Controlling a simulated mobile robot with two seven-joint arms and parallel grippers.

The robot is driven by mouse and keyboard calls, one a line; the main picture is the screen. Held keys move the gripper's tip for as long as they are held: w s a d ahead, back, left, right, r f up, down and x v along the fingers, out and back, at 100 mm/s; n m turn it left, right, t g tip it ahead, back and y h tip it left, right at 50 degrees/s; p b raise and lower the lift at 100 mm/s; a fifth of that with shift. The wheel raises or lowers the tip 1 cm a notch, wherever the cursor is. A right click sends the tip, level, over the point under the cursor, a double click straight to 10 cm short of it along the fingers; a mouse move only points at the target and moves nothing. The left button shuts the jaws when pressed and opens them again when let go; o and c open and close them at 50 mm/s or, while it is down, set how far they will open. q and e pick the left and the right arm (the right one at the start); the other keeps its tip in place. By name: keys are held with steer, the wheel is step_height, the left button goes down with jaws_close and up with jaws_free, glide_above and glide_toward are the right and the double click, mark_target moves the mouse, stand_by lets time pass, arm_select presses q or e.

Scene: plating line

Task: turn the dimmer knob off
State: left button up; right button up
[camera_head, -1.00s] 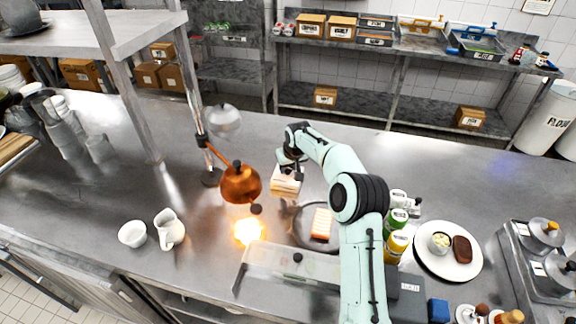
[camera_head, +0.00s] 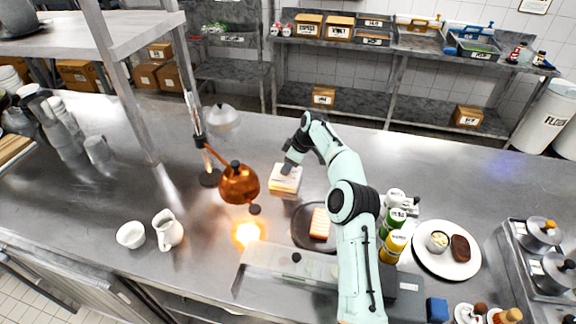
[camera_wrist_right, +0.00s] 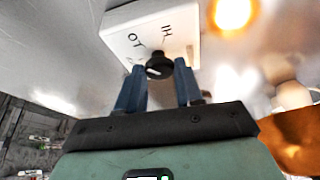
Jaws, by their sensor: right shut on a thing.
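The dimmer is a pale box (camera_head: 285,184) on the steel counter, right of the copper heat lamp (camera_head: 239,186). In the right wrist view its white face (camera_wrist_right: 150,33) carries the marks HI and LO, upside down. The black dimmer knob (camera_wrist_right: 159,66) sits between the two blue fingers of my right gripper (camera_wrist_right: 160,76), which is shut on it. In the head view my right gripper (camera_head: 290,164) is at the box, and the knob is hard to make out there. The lamp is lit, with a bright glow (camera_head: 247,233) below it. My left gripper is not in view.
A dark round pan (camera_head: 300,238) with an orange-and-white piece in it is in front of the box. A white cup (camera_head: 131,235) and a jug (camera_head: 168,229) stand at left. Bottles (camera_head: 393,245) and a plate (camera_head: 432,262) are at right. The counter behind the box is clear.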

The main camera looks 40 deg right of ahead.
steer(key=shift+n, duration=0.6)
steer(key=o, duration=1)
steer(key=shift+o, duration=0.2)
steer(key=v, duration=0.7)
steer(key=shift+r, duration=0.25)
steer(key=shift+d, duration=0.15)
